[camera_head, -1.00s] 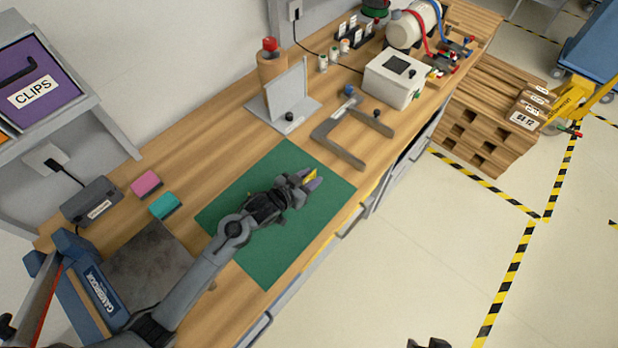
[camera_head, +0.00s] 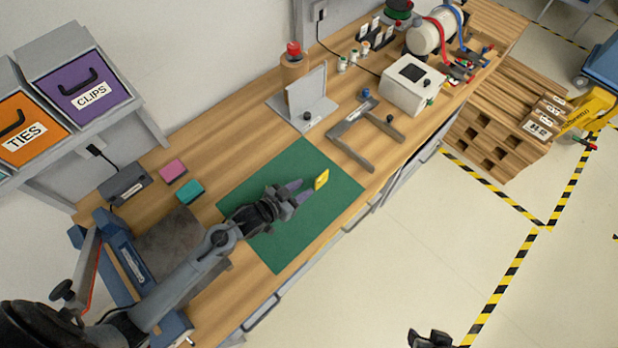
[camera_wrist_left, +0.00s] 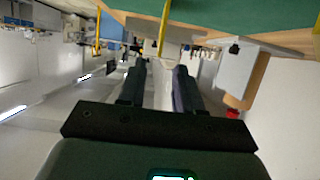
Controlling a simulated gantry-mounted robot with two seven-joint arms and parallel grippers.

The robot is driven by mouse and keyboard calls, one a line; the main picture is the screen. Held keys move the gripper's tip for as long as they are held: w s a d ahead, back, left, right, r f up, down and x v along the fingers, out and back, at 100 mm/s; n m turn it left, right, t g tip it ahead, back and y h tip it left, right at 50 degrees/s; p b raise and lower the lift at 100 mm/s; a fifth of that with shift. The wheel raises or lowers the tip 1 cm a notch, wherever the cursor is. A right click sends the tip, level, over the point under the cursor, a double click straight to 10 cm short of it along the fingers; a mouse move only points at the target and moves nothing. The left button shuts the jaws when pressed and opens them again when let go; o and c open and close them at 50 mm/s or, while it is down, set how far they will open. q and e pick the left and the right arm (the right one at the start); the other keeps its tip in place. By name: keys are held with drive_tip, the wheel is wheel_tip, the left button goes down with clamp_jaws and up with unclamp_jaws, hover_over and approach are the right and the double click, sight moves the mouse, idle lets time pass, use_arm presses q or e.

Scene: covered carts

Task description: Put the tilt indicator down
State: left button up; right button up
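The tilt indicator (camera_head: 321,180) is a small yellow piece standing on the green mat (camera_head: 270,250), near the mat's right part. My left gripper (camera_head: 304,189) is low over the mat, its fingers apart, with the indicator just beyond the fingertips. In the left wrist view, a clear gap shows between the fingers (camera_wrist_left: 158,72), and the yellow indicator (camera_wrist_left: 163,32) stands edge-on ahead of that gap, apart from both fingers. A dark part of my right gripper (camera_head: 430,340) shows at the bottom edge; its fingers are too cut off to read.
A grey angle plate (camera_head: 308,95) and a grey U-shaped piece (camera_head: 350,145) stand behind the mat. A white box (camera_head: 408,88) is farther right. Pink (camera_head: 173,170) and teal (camera_head: 189,191) blocks lie left of the mat. The mat's front part is clear.

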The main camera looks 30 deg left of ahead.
use_arm(q)
drive_tip(key=s+r+n+g+y, duration=0.1)
drive_tip(key=s+r+g+y, duration=0.1)
drive_tip(key=s, duration=0.9)
drive_tip(key=s+r+g+y+p, duration=0.1)
drive_tip(key=s+r+g, duration=0.4)
drive_tip(key=s, duration=0.6)
drive_tip(key=shift+a+r+n+g+y, duration=0.25)
drive_tip(key=shift+a+n+g+y, duration=0.3)
drive_tip(key=shift+g, duration=0.45)
drive_tip(key=shift+d, duration=0.1)
wheel_tip(320, 180, up, 14)
drive_tip(key=p, duration=1.4)
drive_tip(key=shift+f, duration=0.1)
